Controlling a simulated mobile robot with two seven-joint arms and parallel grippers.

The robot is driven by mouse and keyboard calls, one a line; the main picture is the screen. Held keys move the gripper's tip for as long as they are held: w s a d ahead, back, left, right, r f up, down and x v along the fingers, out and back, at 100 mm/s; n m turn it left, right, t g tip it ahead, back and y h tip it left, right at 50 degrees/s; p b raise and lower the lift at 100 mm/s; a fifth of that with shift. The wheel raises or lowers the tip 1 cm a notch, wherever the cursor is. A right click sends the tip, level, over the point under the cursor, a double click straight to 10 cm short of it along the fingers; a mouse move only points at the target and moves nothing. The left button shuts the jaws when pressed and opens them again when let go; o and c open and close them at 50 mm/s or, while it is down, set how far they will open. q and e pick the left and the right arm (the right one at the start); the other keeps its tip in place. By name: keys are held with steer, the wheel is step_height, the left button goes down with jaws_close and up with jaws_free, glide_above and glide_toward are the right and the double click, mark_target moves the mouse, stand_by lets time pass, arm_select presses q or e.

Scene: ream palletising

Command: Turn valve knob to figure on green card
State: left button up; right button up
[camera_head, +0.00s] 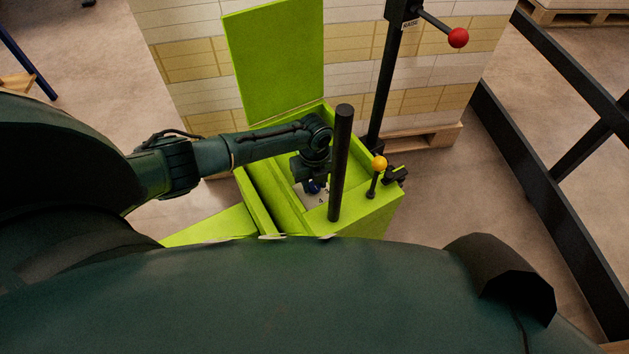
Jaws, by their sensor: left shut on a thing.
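A dark blue valve knob (312,188) sits low inside the open lime-green box, beside a pale dial plate (317,200) with small dark marks. My left arm reaches in from the left, and my left gripper (311,181) points down into the box, shut on the knob. The gripper covers much of the knob, so I cannot tell which figure it points at. I cannot make out a green card with a figure. My right gripper is not in view.
The green box (372,216) has its lid (275,65) raised. A thick black post (341,160), a yellow-balled lever (379,163) and a red-balled lever (458,38) stand close by. Stacked reams (185,62) rise behind; a dark rail (545,200) runs along the right.

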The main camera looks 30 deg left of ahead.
arm_select(q)
steer(key=shift+d, duration=0.1)
steer(key=o, duration=1)
steer(key=shift+c, duration=0.2)
step_height(320, 180, up, 13)
steer(key=p, duration=0.4)
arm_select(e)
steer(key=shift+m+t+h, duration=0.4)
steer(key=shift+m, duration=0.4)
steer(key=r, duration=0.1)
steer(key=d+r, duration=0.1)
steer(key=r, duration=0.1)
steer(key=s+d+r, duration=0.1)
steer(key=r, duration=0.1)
arm_select(q)
steer(key=shift+r, duration=0.1)
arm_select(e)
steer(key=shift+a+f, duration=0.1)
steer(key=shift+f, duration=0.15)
